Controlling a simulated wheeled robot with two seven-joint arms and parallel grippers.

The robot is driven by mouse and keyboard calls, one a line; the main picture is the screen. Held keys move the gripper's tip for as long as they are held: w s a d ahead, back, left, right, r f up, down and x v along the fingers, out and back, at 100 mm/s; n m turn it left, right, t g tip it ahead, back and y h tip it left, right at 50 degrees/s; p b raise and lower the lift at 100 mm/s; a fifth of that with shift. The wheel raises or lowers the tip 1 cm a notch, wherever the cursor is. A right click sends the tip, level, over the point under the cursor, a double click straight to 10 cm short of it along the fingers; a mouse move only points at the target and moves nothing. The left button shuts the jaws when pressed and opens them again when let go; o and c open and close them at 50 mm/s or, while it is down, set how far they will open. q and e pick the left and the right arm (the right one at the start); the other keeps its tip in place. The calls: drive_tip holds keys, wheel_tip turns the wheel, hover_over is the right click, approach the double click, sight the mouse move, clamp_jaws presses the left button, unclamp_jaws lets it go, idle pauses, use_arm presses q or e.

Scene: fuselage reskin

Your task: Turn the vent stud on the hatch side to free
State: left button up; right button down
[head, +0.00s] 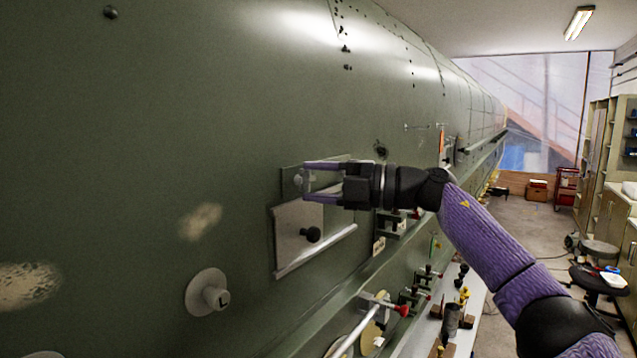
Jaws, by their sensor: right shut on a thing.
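My right gripper (306,180) reaches in from the right to the green fuselage side. Its two purple fingers are shut on a small grey stud (298,180) at the upper left of a green backing plate (288,190). Which way the stud is turned is too small to tell. Just below is a pale square hatch panel (292,245) with a black knob (311,234) and a rail along its lower edge. My left gripper is not in view.
Below the hatch, a ledge carries several clamps (378,305) with red and black handles. A white bench (466,310) with small parts stands under it. A stool (598,282) and shelves are at the right. The floor aisle (520,225) between is mostly clear.

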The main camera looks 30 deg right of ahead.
drive_tip(key=shift+f+n, duration=0.1)
drive_tip(key=shift+n, duration=0.3)
drive_tip(key=shift+c, duration=0.8)
unclamp_jaws()
drive_tip(key=b+v, duration=0.3)
drive_tip(key=v, duration=0.7)
